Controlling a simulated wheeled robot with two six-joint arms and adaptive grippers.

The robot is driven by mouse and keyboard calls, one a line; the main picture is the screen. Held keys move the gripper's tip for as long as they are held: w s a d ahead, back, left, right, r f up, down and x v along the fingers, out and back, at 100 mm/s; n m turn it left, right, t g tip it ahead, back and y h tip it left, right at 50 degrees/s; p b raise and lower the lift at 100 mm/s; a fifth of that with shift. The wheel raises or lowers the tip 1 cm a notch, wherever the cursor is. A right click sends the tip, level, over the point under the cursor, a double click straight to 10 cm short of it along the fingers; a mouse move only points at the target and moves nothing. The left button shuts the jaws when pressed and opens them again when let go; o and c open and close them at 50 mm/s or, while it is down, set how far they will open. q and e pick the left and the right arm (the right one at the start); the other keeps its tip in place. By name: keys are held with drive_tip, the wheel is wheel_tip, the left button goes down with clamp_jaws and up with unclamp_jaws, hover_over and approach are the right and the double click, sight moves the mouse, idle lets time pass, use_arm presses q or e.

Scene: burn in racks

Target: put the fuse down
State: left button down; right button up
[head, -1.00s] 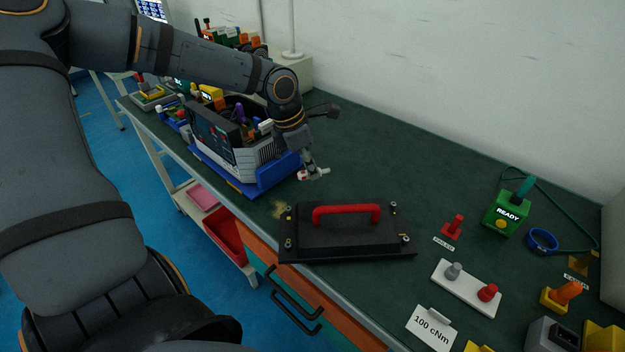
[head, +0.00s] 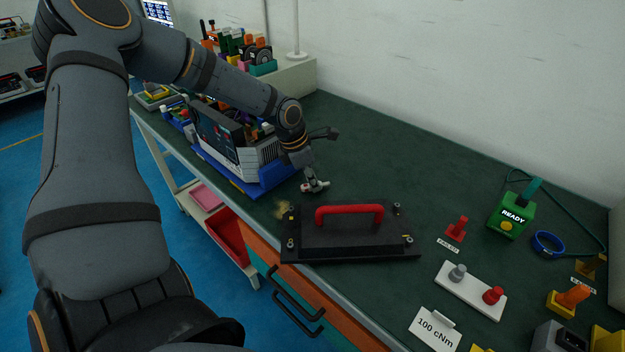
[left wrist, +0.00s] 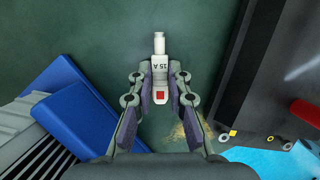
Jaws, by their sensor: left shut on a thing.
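The fuse is a small white body marked 15 A with a red square, seen in the left wrist view (left wrist: 160,68). My left gripper (left wrist: 158,84) is shut on it, with a finger on each side. In the head view the left gripper (head: 315,185) is small and low over the green bench top, between the blue tray and the black plate. Whether the fuse touches the bench I cannot tell. My right gripper is not in view.
A black plate with a red handle (head: 350,212) lies just in front of the gripper. A blue tray (head: 265,184) holding a grey device stands to its left. A green READY block (head: 512,216) and coloured knobs are at the right. The bench behind the gripper is clear.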

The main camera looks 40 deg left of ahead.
use_arm(q)
drive_tip(key=shift+f, duration=0.2)
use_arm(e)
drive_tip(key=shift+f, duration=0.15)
use_arm(q)
drive_tip(key=c, duration=1.3)
unclamp_jaws()
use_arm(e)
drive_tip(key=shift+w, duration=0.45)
use_arm(q)
drive_tip(key=shift+r, duration=0.15)
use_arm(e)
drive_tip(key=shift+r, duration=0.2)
use_arm(q)
drive_tip(key=shift+r, duration=0.35)
drive_tip(key=p+v, duration=0.2)
drive_tip(key=v, duration=0.9)
drive_tip(key=shift+s+a+r, duration=0.1)
drive_tip(key=shift+r, duration=0.1)
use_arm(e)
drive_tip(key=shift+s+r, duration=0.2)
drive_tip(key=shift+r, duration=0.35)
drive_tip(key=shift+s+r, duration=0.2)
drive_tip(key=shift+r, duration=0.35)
